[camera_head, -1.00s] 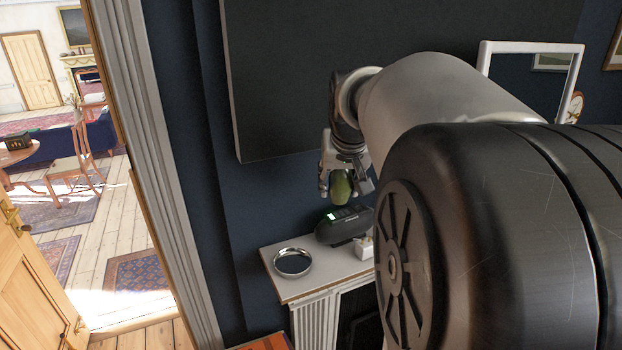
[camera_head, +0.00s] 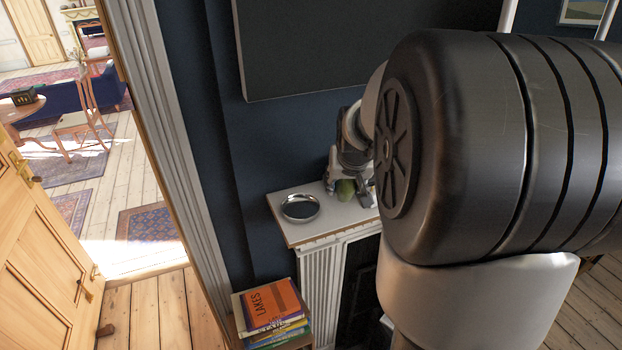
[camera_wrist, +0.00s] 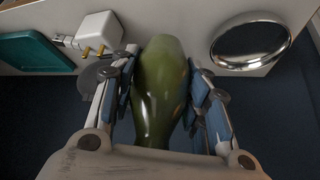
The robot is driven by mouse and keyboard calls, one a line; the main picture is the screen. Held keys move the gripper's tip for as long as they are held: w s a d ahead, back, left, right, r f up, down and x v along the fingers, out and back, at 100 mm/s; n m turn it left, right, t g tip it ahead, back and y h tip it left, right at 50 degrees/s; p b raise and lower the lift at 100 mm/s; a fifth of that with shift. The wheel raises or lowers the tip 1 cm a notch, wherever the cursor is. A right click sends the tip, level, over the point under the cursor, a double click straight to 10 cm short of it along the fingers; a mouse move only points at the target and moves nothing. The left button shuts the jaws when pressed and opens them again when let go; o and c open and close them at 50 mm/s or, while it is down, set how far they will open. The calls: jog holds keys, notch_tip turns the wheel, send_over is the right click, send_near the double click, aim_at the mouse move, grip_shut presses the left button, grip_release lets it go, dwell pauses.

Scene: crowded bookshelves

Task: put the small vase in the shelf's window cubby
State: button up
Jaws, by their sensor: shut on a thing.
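The small vase (camera_wrist: 160,95) is olive green and glossy. It fills the middle of the wrist view, between the two fingers of my gripper (camera_wrist: 160,85), which is shut on it. In the head view the vase (camera_head: 345,189) shows small under my gripper (camera_head: 347,180), near the mantel shelf. Whether its base touches anything is hard to tell. My arm covers much of the right side of the head view. No window cubby can be made out in either view.
A white mantel shelf (camera_head: 290,228) carries a round silver dish (camera_head: 300,208). In the wrist view the dish (camera_wrist: 250,42) is right of the vase; a white plug (camera_wrist: 98,33) and a teal tray-like thing (camera_wrist: 35,50) are left. Stacked books (camera_head: 270,308) stand below the mantel.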

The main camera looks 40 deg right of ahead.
aim_at(344, 196)
jog(key=shift+f, duration=1.9)
jog(key=shift+b, duration=0.35)
jog(key=shift+f, duration=0.2)
jog(key=o, duration=1.1)
jog(key=shift+o, duration=0.2)
jog(key=shift+r, duration=0.1)
